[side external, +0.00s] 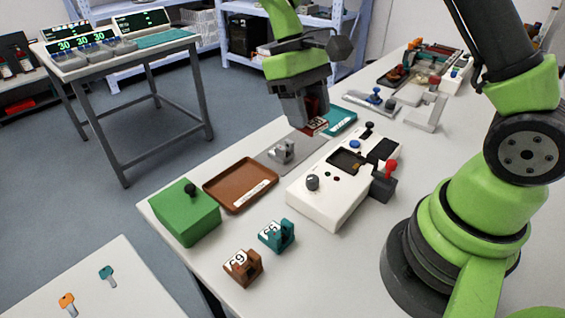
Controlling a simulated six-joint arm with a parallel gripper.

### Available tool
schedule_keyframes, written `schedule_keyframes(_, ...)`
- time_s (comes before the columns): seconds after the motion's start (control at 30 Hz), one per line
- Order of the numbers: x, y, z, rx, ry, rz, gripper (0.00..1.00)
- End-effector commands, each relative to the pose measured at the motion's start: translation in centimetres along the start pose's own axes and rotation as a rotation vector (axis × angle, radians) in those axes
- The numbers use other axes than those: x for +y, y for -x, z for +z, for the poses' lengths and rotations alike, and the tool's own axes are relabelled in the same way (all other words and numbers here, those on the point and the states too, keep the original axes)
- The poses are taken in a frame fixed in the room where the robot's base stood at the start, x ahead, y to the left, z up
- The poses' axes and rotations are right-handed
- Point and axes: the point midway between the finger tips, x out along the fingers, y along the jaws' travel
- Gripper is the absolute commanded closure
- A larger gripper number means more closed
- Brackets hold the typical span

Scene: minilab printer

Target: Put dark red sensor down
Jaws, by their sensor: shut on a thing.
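My gripper (306,118) points down over the back-left part of the white table and is shut on the dark red sensor (317,125). The sensor shows as a dark red block with a pale label, partly hidden by the jaws. It is just beyond the grey pad (262,157) and beside the teal mat (343,120). I cannot tell whether its underside touches the surface.
A grey fixture (283,151) stands on the grey pad. A white device (330,199) with knobs lies to the right. A brown tray (213,188), green box (184,220), teal sensor (277,235) and brown sensor (243,267) are nearer the front.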

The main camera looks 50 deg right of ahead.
Motion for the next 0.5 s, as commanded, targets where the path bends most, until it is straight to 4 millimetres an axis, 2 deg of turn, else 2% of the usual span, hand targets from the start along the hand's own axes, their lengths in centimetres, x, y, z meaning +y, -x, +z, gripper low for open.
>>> schedule_keyframes(0.07, -0.1, 0.1, 0.3, 0.001, 0.039, 0.016, 0.77)
schedule_keyframes(0.17, 0.2, -0.1, -0.3, -0.001, -0.042, -0.018, 0.77)
schedule_keyframes(0.27, 0.8, -0.5, -1.8, 0.000, -0.265, -0.111, 0.77)
schedule_keyframes(0.5, 3.4, -1.3, -6.4, -0.001, -1.046, -0.435, 0.77)
